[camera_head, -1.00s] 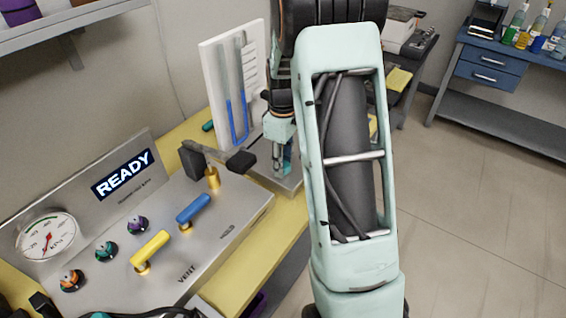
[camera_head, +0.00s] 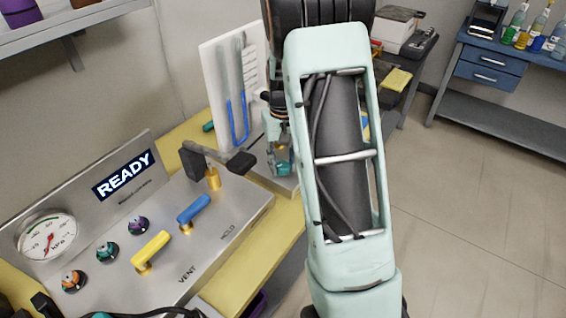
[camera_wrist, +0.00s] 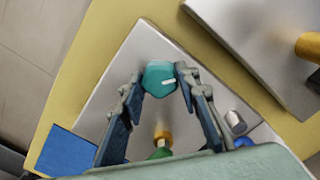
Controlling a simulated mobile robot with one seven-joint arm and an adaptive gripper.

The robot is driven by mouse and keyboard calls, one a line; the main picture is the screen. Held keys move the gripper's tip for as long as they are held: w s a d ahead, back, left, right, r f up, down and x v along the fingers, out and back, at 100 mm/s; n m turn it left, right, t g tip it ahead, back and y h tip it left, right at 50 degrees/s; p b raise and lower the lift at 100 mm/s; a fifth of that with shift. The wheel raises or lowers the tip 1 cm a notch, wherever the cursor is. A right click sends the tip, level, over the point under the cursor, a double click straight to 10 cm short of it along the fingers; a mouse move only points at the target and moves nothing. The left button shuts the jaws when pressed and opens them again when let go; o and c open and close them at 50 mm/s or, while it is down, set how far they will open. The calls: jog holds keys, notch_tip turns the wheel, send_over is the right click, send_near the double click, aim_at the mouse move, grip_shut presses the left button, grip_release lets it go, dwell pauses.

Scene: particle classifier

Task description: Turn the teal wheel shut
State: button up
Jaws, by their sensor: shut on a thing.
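The teal wheel (camera_wrist: 158,79) is a small faceted knob with a white mark on its right side, above a grey metal plate (camera_wrist: 130,62). My gripper (camera_wrist: 160,84) has its two dark fingers on opposite sides of the wheel, shut on it, in the wrist view. In the head view my gripper (camera_head: 281,164) is low beside the manometer board, partly behind my own arm, and the wheel is hard to make out there.
A sloped metal panel (camera_head: 225,232) with a yellow lever (camera_head: 152,249), a blue lever (camera_head: 194,208), a black-handled valve (camera_head: 213,163) and a READY display (camera_head: 123,174) stands left. The white manometer board (camera_head: 220,85) rises behind. A brass fitting (camera_wrist: 162,138) lies near the fingers.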

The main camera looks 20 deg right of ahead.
aim_at(283, 165)
jog(key=m, duration=0.5)
jog(key=shift+m+p, duration=0.3)
jog(key=shift+p, duration=0.1)
jog(key=shift+m+p, duration=0.4)
jog(key=shift+m, duration=1.5)
jog(key=o, duration=1.1)
jog(key=shift+o, duration=0.2)
notch_tip(283, 165, up, 12)
